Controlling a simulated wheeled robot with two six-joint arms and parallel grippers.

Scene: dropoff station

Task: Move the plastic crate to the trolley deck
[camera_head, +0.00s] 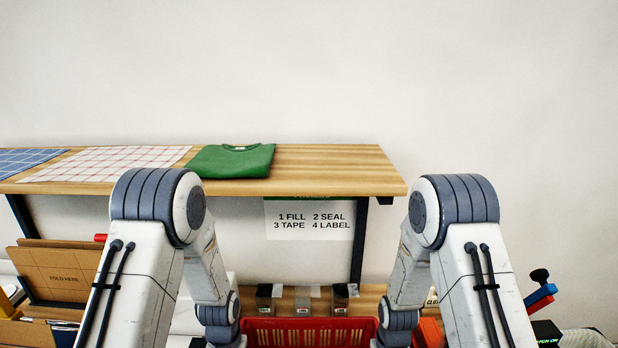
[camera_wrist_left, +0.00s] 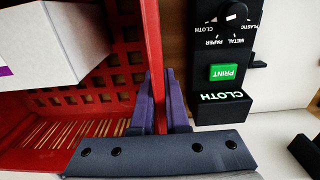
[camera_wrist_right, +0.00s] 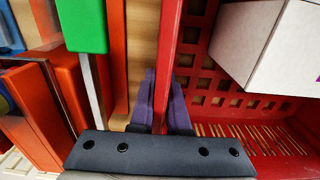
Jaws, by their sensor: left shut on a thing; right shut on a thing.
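The red plastic crate (camera_head: 310,331) shows at the bottom middle of the head view, between my two arms. In the left wrist view my left gripper (camera_wrist_left: 160,95) is shut on the crate's wall (camera_wrist_left: 152,40). In the right wrist view my right gripper (camera_wrist_right: 163,95) is shut on the opposite wall (camera_wrist_right: 172,40). A white box (camera_wrist_left: 50,40) is inside the crate; it also shows in the right wrist view (camera_wrist_right: 265,45). Both grippers are hidden in the head view. I cannot make out the trolley deck.
A wooden shelf (camera_head: 330,170) with a folded green shirt (camera_head: 232,161) spans the back. A label printer (camera_wrist_left: 222,72) stands close beside the crate on the left gripper's side. Orange holders (camera_wrist_right: 75,85) and a green-handled tool (camera_wrist_right: 84,25) crowd the right gripper's side.

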